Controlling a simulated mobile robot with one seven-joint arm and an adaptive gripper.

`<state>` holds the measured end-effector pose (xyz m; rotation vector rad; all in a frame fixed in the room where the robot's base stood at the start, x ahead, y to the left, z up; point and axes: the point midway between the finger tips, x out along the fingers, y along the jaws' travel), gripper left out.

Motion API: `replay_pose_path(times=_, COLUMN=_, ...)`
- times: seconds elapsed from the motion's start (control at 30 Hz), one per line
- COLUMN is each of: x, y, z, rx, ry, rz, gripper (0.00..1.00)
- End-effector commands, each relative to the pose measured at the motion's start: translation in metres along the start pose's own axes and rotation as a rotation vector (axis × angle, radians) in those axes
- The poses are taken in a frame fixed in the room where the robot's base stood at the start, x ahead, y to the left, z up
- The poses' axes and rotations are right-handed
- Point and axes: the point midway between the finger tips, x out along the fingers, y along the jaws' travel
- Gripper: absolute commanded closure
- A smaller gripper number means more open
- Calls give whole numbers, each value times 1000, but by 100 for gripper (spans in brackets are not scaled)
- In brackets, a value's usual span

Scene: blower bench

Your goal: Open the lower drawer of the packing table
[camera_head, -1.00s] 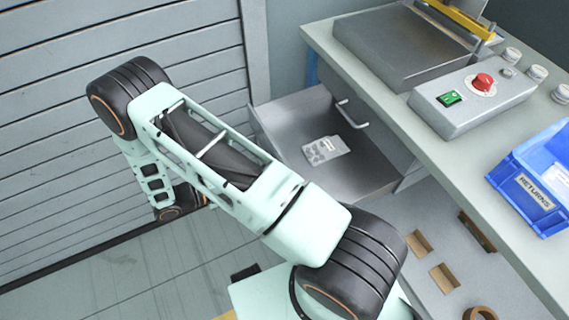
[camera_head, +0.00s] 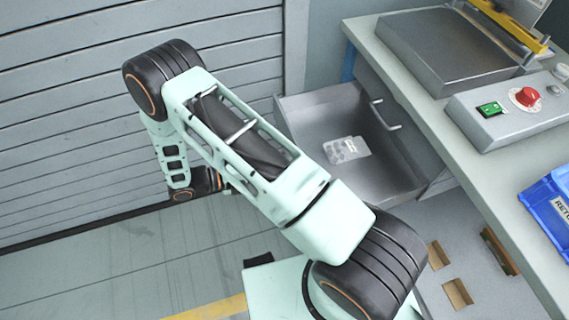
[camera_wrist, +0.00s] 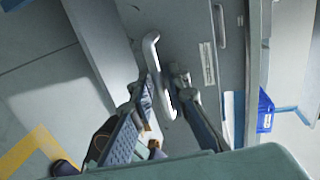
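The lower drawer (camera_head: 318,112) of the packing table (camera_head: 440,125) is pulled well out to the left in the head view, with a small grey pack (camera_head: 346,150) lying inside. The closed upper drawer's handle (camera_head: 386,114) shows above it. In the wrist view, the lower drawer's pale bar handle (camera_wrist: 151,48) runs between the two fingers of my gripper (camera_wrist: 164,82). The fingers are closed in around the bar; exact contact is hard to see. The upper handle (camera_wrist: 219,24) shows beside it. In the head view my arm hides the gripper and the lower handle.
On the tabletop stand a grey sealing machine (camera_head: 440,50), a control box (camera_head: 510,110) with a red knob and a blue bin (camera_head: 548,212). A slatted wall (camera_head: 70,100) is at the left. The floor (camera_head: 110,265) at lower left is clear.

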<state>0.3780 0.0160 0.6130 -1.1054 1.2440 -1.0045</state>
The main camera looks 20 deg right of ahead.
Motion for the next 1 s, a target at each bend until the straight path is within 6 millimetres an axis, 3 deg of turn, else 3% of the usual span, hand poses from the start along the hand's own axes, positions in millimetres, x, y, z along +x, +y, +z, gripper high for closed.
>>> replay_pose_path(times=0.17, x=-12, y=1, z=1, rx=2, ry=-3, rz=2, gripper=85)
replay_pose_path(times=0.5, x=-82, y=1, z=0, rx=1, ry=-3, rz=2, gripper=85)
replay_pose_path(times=0.7, x=-111, y=0, z=0, rx=1, ry=-2, rz=0, gripper=85)
replay_pose_path(times=1.0, x=-120, y=0, z=0, rx=0, ry=1, rz=0, gripper=85)
